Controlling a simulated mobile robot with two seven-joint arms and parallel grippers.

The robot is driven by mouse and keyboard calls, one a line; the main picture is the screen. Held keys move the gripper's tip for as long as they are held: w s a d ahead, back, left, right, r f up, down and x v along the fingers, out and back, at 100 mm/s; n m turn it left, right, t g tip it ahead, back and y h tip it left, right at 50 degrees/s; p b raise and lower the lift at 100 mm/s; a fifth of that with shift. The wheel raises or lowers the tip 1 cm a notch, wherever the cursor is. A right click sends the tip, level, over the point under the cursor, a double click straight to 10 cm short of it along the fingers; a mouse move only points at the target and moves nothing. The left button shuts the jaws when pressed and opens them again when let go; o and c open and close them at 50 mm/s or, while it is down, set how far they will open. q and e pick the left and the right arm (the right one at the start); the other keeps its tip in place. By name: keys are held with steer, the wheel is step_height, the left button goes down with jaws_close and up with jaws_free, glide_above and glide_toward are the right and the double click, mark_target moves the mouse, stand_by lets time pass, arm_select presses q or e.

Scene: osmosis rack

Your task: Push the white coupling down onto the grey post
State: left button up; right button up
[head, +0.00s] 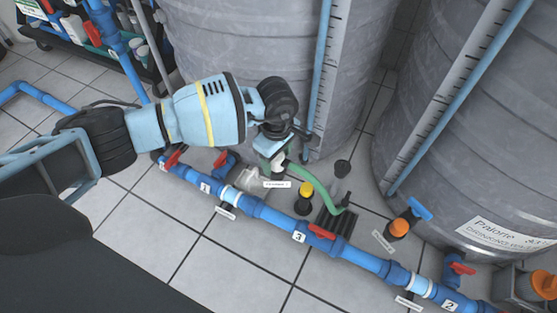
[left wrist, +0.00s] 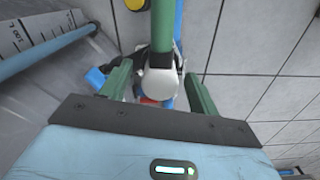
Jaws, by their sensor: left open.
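My left gripper (head: 276,156) points down beside the ribbed tank, above the blue pipe line. In the left wrist view its two green fingers (left wrist: 157,72) are apart, one on each side of the white coupling (left wrist: 160,82). I cannot tell whether they touch it. A green hose (left wrist: 163,28) runs up from the coupling in that view; in the head view the hose (head: 312,184) curves away to the lower right. The grey post cannot be made out under the coupling and gripper. My right gripper is not in view.
The blue pipe (head: 270,215) with red valve handles crosses the tiled floor. Large grey tanks (head: 240,45) close off the back.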

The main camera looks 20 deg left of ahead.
arm_select(q)
steer(key=shift+c, duration=0.3)
steer(key=c, duration=1)
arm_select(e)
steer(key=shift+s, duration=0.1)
arm_select(q)
steer(key=shift+r, duration=0.1)
steer(key=shift+r, duration=0.1)
